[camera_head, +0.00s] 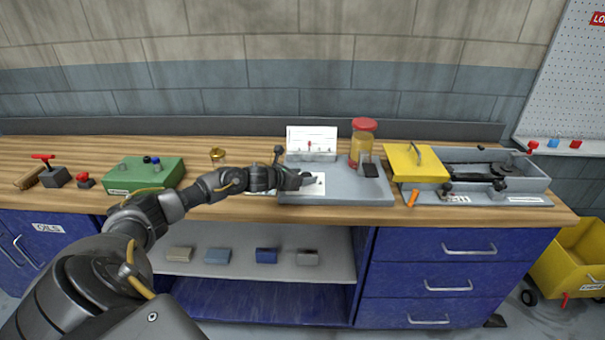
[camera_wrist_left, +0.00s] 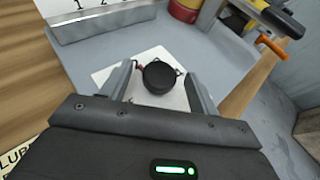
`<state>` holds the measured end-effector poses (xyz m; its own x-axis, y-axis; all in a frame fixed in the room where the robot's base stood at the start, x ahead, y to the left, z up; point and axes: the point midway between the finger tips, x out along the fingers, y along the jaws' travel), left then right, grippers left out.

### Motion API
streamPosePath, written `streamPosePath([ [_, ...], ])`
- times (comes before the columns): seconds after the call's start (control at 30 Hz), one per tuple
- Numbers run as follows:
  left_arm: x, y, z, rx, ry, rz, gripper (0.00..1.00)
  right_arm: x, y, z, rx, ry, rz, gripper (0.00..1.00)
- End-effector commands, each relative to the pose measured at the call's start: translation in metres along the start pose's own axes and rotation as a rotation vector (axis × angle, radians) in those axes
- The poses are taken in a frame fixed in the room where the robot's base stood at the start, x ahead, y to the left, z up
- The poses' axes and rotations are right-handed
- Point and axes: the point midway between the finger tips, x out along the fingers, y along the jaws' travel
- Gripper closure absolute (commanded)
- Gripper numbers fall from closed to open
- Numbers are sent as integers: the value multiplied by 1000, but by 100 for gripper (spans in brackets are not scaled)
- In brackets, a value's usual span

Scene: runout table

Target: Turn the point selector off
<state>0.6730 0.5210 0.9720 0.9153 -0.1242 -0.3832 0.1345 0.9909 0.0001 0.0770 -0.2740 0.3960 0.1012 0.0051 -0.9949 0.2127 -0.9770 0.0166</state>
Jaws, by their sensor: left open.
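The point selector looks to be the round black knob (camera_wrist_left: 158,77) on a white plate (camera_wrist_left: 108,76) in the left wrist view. A small red mark shows at its left edge. My left gripper (camera_head: 307,178) reaches over the grey board (camera_head: 345,193) in the head view. Its two fingers are open, one on each side of the knob, with gaps that look clear. In the head view the knob is mostly hidden by the gripper, and the white plate (camera_head: 319,188) shows beside it. My right gripper is in neither view.
A white card with a red pointer (camera_head: 310,140) stands behind the gripper. A red-lidded jar (camera_head: 362,142) and a dark pad (camera_head: 371,170) are to its right, then a grey tray (camera_head: 530,190) with a yellow lid (camera_head: 415,165). A green box (camera_head: 143,175) stands left.

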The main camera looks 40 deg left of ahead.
Motion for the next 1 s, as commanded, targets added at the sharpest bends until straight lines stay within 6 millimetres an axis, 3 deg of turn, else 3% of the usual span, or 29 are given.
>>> streamPosePath([
  [0.37,6,-1,0,1,0,-1,39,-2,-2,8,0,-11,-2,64],
  [0.7,5,0,0,1,0,0,83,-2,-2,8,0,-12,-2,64],
  [1.0,6,-2,0,-16,-1,38,83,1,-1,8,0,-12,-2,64],
])
